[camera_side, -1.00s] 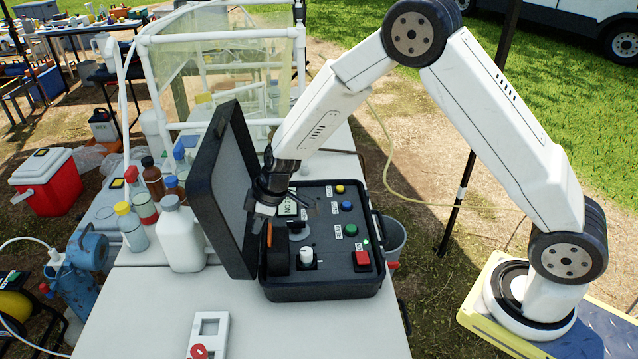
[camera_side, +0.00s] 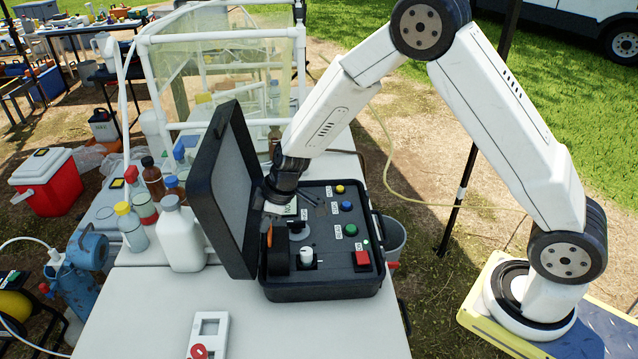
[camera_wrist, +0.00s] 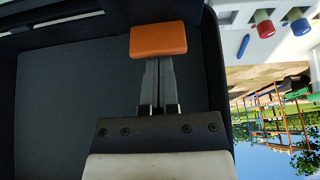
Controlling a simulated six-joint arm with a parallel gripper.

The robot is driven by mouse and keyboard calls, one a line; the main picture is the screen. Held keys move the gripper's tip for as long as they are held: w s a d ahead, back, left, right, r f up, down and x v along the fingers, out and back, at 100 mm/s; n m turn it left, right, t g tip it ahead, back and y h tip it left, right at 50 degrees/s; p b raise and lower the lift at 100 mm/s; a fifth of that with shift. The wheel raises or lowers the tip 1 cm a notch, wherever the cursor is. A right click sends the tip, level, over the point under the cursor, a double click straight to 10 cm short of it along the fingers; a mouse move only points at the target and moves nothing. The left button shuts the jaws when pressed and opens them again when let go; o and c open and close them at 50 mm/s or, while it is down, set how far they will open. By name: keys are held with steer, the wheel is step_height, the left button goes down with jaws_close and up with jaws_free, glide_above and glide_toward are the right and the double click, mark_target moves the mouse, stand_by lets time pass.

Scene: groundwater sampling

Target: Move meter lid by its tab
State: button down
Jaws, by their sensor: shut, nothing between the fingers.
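The black meter case (camera_side: 325,290) stands open on the table, its lid (camera_side: 212,205) raised and leaning a little left. An orange tab (camera_wrist: 158,39) shows in the wrist view, just beyond my fingertips; a small orange piece (camera_side: 270,237) also shows below my gripper in the side view. My gripper (camera_side: 271,219) is over the case's left part, beside the lid's inner face. In the wrist view my gripper (camera_wrist: 158,72) has its fingers together and empty, their ends at the tab's edge. I cannot tell whether they touch it.
The case panel carries a white knob (camera_side: 306,255), a red square button (camera_side: 361,259) and several coloured buttons. Bottles, including a white jug (camera_side: 180,238), stand close behind the lid. A white frame-like device (camera_side: 209,335) lies at the table's front. The front table surface is mostly clear.

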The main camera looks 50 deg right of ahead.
steer(key=shift+s+d+r, duration=0.1)
steer(key=shift+s+d, duration=0.1)
steer(key=shift+s, duration=0.05)
steer(key=shift+s+d+r, duration=0.2)
steer(key=shift+s+d, duration=0.5)
steer(key=shift+s+d+f, duration=0.75)
steer(key=shift+s+d, duration=0.7)
steer(key=shift+s+d+f, duration=0.8)
steer(key=shift+s+d, duration=0.7)
steer(key=shift+s+d+f, duration=0.75)
steer(key=shift+s+d, duration=0.7)
steer(key=shift+s+d+f+t+y, duration=0.35)
steer(key=shift+f+t+y, duration=0.15)
steer(key=shift+f, duration=0.15)
steer(key=shift+s+d+f+t+y, duration=0.3)
steer(key=shift+f+t+y, duration=0.2)
steer(key=shift+f, duration=0.25)
steer(key=shift+w+a, duration=0.1)
steer(key=shift+a, duration=0.05)
